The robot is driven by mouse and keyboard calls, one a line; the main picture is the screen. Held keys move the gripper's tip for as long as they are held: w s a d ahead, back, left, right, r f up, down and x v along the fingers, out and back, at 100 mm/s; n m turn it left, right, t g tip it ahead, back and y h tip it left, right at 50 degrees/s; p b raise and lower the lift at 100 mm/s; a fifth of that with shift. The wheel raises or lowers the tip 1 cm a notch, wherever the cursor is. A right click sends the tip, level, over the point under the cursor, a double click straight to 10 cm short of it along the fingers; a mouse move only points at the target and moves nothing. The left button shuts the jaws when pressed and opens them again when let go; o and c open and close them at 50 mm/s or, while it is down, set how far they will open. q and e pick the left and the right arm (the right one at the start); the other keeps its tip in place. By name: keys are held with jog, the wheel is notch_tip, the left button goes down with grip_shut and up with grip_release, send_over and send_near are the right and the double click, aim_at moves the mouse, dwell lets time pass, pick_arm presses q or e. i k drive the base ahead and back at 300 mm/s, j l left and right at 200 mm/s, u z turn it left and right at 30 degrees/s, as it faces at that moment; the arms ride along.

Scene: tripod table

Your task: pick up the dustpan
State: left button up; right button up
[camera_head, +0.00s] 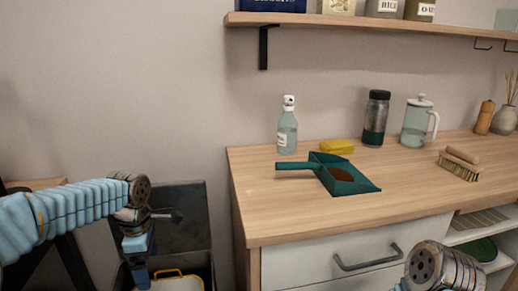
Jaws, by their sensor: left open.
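The dustpan (343,186) is dark green and lies on the wooden counter near its left end. Its pan, with a brown patch inside, faces right and front. Its handle (294,166) points left, close to the counter's left edge. My left gripper (153,226) is open and empty. It is left of the counter and well apart from the dustpan, in front of a dark bin. My right arm's wrist shows at the bottom right, in front of the drawers; its fingers are out of view.
Behind the dustpan stand a spray bottle (287,127), a yellow sponge (337,146), a dark-lidded jar (375,119) and a glass pitcher (418,122). A brush (459,164) lies right. The counter (290,222) is clear in front. A shelf (370,23) hangs above. The dark bin (190,225) stands left.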

aim_at(339, 177)
jog(key=k, duration=0.9)
